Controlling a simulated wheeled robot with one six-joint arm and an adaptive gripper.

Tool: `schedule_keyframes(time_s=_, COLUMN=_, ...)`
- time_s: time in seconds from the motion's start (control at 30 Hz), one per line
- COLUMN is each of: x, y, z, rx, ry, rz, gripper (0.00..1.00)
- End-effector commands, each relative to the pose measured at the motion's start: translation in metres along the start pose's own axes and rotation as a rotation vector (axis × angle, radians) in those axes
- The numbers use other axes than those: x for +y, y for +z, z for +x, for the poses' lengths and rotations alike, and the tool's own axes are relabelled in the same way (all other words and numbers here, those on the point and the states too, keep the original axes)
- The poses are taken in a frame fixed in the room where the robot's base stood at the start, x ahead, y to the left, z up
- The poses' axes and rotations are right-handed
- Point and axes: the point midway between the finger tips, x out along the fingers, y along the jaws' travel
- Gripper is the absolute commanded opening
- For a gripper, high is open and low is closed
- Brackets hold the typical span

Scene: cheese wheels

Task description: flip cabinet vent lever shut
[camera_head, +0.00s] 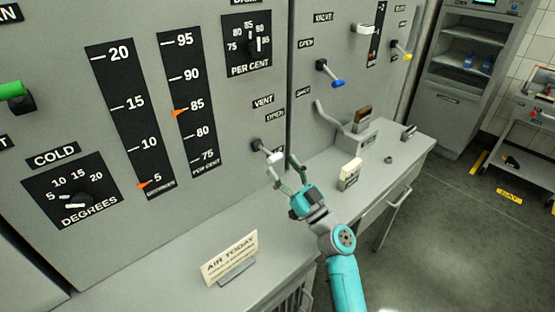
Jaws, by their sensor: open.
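The vent lever (275,158) has a dark pivot on the grey cabinet front (225,200) and a white-tipped handle pointing right and slightly down. The VENT label (263,102) and an OPEN label (275,116) are above it. No shut label for this lever is readable. My gripper (282,168) is open, its fingertips close to the white handle tip, one at its lower left and one at its right. I cannot tell whether they touch it.
A counter (190,283) runs below the cabinet, with an AIR TODAY card (230,258) at the left. A cream block on a stand (350,172) and a grey holder with a brown block (361,118) are at the right. A blue-tipped lever (330,77) is up right.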

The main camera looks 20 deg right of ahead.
Motion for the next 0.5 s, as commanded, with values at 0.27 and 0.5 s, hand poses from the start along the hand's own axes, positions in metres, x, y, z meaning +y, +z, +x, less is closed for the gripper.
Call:
schedule_keyframes(time_s=0.27, x=0.000, y=0.000, z=-0.033, rx=-0.001, ry=0.001, rz=-0.001, gripper=0.65)
schedule_keyframes(time_s=0.5, x=0.000, y=0.000, z=-0.037, rx=0.000, ry=0.001, rz=-0.001, gripper=0.65)
